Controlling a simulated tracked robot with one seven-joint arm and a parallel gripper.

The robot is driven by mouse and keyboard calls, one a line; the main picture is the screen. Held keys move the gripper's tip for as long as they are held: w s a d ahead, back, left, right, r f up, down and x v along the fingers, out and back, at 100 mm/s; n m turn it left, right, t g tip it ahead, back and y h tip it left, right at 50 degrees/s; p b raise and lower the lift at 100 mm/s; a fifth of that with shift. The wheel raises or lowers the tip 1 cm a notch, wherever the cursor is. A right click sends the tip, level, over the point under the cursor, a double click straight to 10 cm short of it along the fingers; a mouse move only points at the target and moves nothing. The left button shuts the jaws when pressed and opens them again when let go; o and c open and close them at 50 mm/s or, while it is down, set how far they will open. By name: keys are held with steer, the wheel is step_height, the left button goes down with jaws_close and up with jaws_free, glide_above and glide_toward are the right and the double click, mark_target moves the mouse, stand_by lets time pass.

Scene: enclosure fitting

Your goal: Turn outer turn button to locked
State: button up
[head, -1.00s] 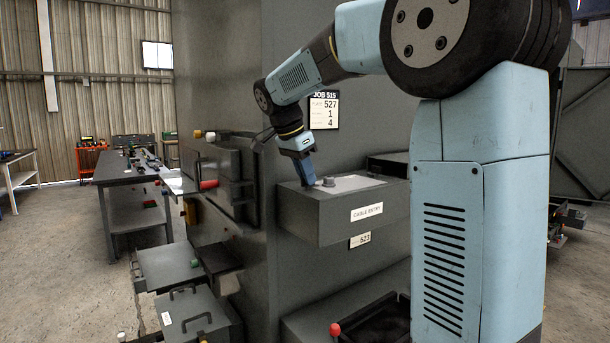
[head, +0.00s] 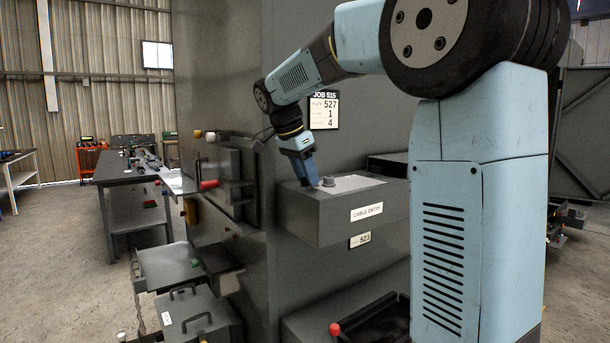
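A grey box labelled "CABLE ENTRY" (head: 340,222) juts from the tall grey enclosure wall. On its top is a pale plate (head: 358,184) with a small grey knob (head: 328,181) near its left end. My gripper (head: 313,183) points down at the left end of the plate, right beside the knob. Whether it touches the knob, and whether its fingers are open or shut, is too small to tell. I cannot tell which part is the outer turn button; the knob may be it.
A dark tray with a red knob (head: 335,329) is below the box. A workbench (head: 125,170) stands at the back left.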

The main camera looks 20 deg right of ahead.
steer(key=v, duration=1.3)
steer(key=shift+r, duration=0.3)
steer(key=shift+s, duration=0.1)
steer(key=s+d+f+n+t+y, duration=0.2)
steer(key=s+f+n, duration=0.5)
steer(key=s+f, duration=0.4)
steer(key=s+d+f+n+t+y, duration=0.2)
steer(key=s+f+n, duration=0.5)
steer(key=s+f, duration=0.5)
steer(key=s+d, duration=0.1)
steer(key=s, duration=0.2)
steer(key=shift+s+f+n, duration=0.3)
steer(key=shift+a, duration=0.1)
